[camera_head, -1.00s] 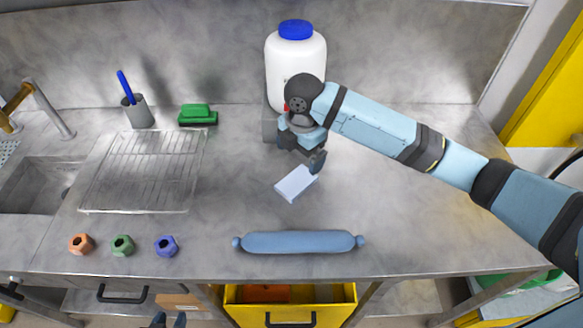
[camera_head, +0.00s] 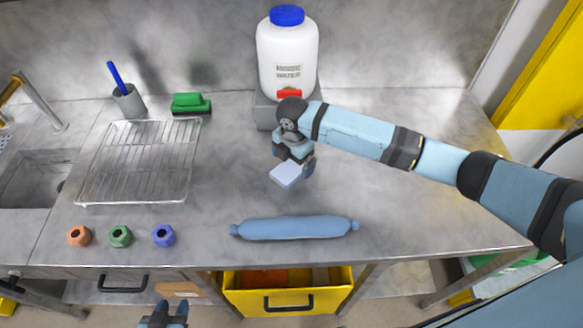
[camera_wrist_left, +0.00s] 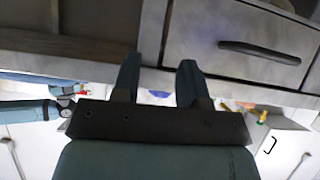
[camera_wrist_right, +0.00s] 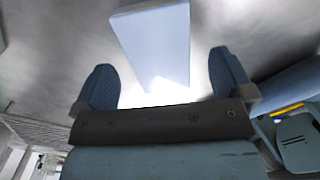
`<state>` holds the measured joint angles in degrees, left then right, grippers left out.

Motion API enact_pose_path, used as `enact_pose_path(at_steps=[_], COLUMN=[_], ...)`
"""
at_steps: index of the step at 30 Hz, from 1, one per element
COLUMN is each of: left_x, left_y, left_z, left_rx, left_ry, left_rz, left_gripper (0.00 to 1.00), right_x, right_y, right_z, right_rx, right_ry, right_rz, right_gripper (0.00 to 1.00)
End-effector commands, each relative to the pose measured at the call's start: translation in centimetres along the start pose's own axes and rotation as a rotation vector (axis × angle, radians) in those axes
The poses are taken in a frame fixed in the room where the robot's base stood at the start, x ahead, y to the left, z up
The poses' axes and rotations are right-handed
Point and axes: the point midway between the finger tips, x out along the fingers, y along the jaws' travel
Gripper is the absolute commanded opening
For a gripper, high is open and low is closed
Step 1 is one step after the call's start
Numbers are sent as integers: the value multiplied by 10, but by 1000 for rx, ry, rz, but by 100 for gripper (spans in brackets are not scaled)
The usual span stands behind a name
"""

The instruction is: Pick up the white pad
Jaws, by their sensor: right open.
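The white pad (camera_head: 286,174) is a small pale block on the steel counter, in front of the big white bottle. My right gripper (camera_head: 296,164) is just above and behind the pad. In the right wrist view the pad (camera_wrist_right: 156,42) shows beyond and partly between the open fingers of that gripper (camera_wrist_right: 163,82), with nothing held. My left gripper (camera_head: 168,312) is low at the front, below the counter edge. In the left wrist view its fingers (camera_wrist_left: 158,82) are spread apart and empty.
A blue roller-shaped object (camera_head: 294,228) lies in front of the pad. The bottle (camera_head: 287,55) stands behind. A yellow drawer (camera_head: 240,303) is below.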

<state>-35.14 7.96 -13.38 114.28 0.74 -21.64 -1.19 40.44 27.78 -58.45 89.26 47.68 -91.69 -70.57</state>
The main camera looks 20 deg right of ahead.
Motion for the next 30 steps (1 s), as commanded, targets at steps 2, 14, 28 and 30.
enact_pose_path(at_steps=[2, 14, 28, 30], left_x=[-2, -2, -1, -1], left_y=[0, 0, 1, 1], left_z=[-3, -3, 0, 0], left_rx=[0, 0, 0, 0], left_ry=[2, 0, -5, -4], left_rz=[0, 1, 2, 2], left_gripper=[39, 39, 39, 39], right_x=[11, 23, 22, 21], right_y=[0, 0, 0, 1], right_z=[0, 0, 0, 0], right_rx=[0, 0, 0, 0], right_ry=[0, -1, -1, -1], right_rz=[-2, 1, 2, 2], right_gripper=[99, 92, 40, 40])
